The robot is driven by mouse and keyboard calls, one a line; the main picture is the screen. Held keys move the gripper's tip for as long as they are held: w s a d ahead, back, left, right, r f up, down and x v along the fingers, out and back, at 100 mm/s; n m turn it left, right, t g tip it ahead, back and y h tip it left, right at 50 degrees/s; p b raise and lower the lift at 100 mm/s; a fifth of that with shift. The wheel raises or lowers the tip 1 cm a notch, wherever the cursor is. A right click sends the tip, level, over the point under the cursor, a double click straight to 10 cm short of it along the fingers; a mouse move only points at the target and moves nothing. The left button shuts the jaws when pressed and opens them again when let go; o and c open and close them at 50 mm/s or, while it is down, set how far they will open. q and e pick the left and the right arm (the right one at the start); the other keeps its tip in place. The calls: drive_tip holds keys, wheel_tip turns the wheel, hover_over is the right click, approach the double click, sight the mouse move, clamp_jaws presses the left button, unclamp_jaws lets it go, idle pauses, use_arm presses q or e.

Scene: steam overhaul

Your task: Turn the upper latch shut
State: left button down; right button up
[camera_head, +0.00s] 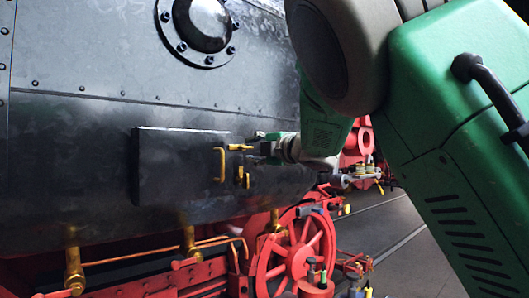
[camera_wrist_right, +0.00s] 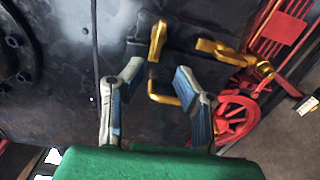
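The upper latch (camera_head: 240,147) is a gold piece on the right side of a black hatch door (camera_head: 178,167), lying roughly level in the head view. It also shows in the wrist view (camera_wrist_right: 157,40), just beyond my fingertips. The lower latch (camera_head: 241,177) stands upright below it, and shows at the right in the wrist view (camera_wrist_right: 225,48). A gold handle (camera_head: 220,165) sits left of both latches. My right gripper (camera_head: 268,147) is close to the upper latch from the right. In the wrist view its fingers (camera_wrist_right: 158,72) are spread with nothing between them. My left gripper is out of view.
The black boiler wall (camera_head: 80,150) fills the left, with a round bolted cover (camera_head: 203,25) above. Below are red wheels (camera_head: 305,250) and brass pipes (camera_head: 75,270). My right arm covers the upper right. Grey floor (camera_head: 410,250) is clear at lower right.

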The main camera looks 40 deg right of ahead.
drive_tip(key=s, duration=0.6)
drive_tip(key=shift+d, duration=0.25)
drive_tip(key=shift+f, duration=0.1)
drive_tip(key=shift+f, duration=0.1)
drive_tip(key=s+a+f+m+g+h+b, duration=0.1)
drive_tip(key=a+f+m+g, duration=0.3)
drive_tip(key=f, duration=1.7)
drive_tip(key=s+f+m+g, duration=0.1)
drive_tip(key=f+m+g, duration=0.3)
drive_tip(key=f, duration=1.6)
drive_tip(key=s+a+f+m+g+b, duration=0.1)
drive_tip(key=s+a+f+m+g, duration=0.15)
drive_tip(key=s+f, duration=0.65)
drive_tip(key=s+a+f+m+g, duration=0.2)
drive_tip(key=s+f+m, duration=0.2)
drive_tip(key=s+f, duration=0.5)
drive_tip(key=s+a+f+m+g, duration=0.2)
drive_tip(key=s+f, duration=0.3)
drive_tip(key=s, duration=0.3)
drive_tip(key=s+a+f+m+g, duration=0.2)
drive_tip(key=s+f, duration=0.4)
drive_tip(key=s, duration=0.3)
drive_tip(key=shift+a+g+b, duration=0.45)
drive_tip(key=shift+a, duration=0.3)
